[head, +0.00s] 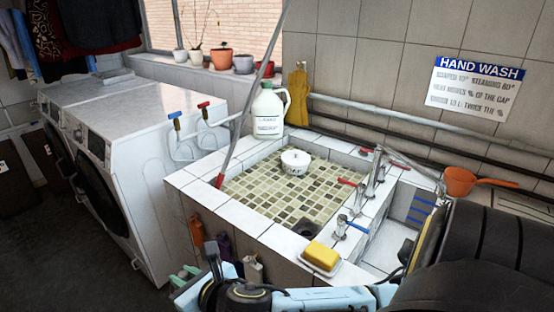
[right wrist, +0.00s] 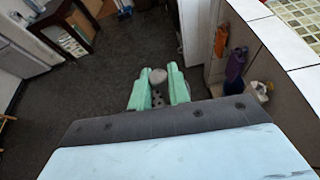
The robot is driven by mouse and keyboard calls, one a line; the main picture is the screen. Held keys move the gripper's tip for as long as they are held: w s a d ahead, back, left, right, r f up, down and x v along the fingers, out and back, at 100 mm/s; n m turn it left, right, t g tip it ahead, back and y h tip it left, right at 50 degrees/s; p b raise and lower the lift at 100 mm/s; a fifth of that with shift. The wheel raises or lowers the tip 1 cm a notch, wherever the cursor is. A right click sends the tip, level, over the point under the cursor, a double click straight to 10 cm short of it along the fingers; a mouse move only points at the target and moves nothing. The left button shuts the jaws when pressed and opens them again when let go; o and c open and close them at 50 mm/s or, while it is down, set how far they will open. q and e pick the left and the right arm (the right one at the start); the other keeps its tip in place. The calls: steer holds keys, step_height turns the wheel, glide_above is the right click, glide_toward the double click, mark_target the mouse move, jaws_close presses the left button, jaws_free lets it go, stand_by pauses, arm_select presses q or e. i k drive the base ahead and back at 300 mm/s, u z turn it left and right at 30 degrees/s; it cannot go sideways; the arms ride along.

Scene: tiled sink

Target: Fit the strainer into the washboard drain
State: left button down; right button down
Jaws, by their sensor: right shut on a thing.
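My right gripper (head: 186,276) is low in front of the sink's front left side, outside the basin. In the right wrist view its green fingers (right wrist: 158,88) are shut on a small pale grey rounded piece, which looks like the strainer (right wrist: 158,76); the fingers partly hide it. The tiled basin has a dark round drain hole (head: 304,228) near its front corner. A second, white basin (head: 385,246) with blue stripes on its wall lies to the right; its floor is partly hidden by my arm, and I cannot see a drain there. My left gripper is not in view.
A white bowl (head: 295,160) sits in the tiled basin. A yellow sponge (head: 321,255) lies on a dish on the front rim. Taps (head: 370,185) stand between the basins. A white jug (head: 268,112), a leaning pole (head: 250,95) and an orange dipper (head: 460,181) are around the sink.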

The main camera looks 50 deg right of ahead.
mark_target(307, 234)
steer(key=i, duration=1.85)
steer(key=z, duration=2.6)
steer(key=i, duration=0.5)
steer(key=u, duration=0.05)
